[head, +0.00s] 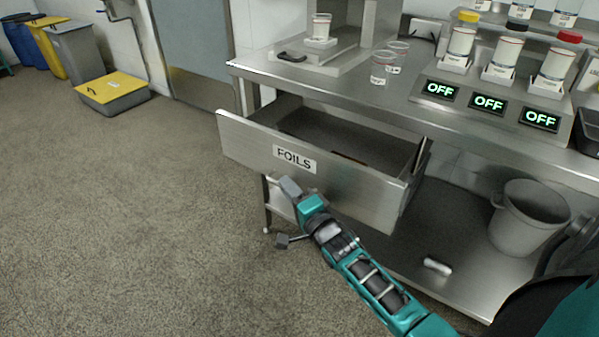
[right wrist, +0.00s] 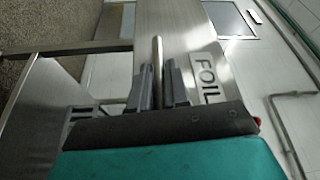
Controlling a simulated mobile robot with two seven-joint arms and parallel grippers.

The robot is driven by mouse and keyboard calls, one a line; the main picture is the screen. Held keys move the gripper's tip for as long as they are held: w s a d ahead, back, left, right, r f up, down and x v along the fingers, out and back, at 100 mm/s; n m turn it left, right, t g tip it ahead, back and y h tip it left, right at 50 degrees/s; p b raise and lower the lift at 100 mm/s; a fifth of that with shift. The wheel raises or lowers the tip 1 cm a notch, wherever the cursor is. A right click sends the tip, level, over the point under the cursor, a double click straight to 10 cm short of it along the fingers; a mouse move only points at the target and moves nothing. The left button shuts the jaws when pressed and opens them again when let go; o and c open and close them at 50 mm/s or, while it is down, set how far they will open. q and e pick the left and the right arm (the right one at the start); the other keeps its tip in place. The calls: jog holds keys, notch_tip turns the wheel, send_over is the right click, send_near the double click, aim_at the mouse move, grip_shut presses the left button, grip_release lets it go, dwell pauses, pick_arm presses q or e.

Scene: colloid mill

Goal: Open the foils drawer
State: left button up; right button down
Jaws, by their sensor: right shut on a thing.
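The foils drawer (head: 340,182) is pulled well out from under the steel bench in the head view. Its front carries a white label (head: 295,159) reading FOILS, also partly seen in the right wrist view (right wrist: 208,80). My right gripper (head: 290,187) is at the drawer front, just below the label. In the right wrist view, its two fingers (right wrist: 158,84) stand on either side of the metal bar handle (right wrist: 157,52) and are shut on it. In the head view the handle is hidden. My left gripper is out of view.
The steel bench top (head: 300,75) holds cups, jars and several OFF displays (head: 488,103). A grey bucket (head: 530,220) and a small cylinder (head: 437,266) are on the lower shelf (head: 460,275). The floor (head: 130,230) left of the drawer is clear.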

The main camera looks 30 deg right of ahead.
pick_arm(q)
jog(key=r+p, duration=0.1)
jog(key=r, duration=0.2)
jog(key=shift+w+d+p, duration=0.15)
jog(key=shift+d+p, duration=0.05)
jog(key=shift+p, duration=0.15)
pick_arm(e)
jog(key=s+a, duration=0.2)
jog(key=a, duration=0.3)
jog(key=shift+s+a, duration=0.2)
jog(key=shift+a, duration=0.2)
jog(key=c, duration=1.2)
grip_release()
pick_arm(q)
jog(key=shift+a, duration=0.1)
pick_arm(e)
jog(key=shift+s, duration=0.15)
pick_arm(q)
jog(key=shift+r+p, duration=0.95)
jog(key=shift+p, duration=0.05)
pick_arm(e)
jog(key=shift+s+f, duration=0.15)
jog(key=shift+s, duration=1.95)
jog(key=shift+s+f, duration=0.2)
jog(key=shift+s, duration=1.9)
jog(key=shift+s+f, duration=0.15)
jog(key=shift+s, duration=1.95)
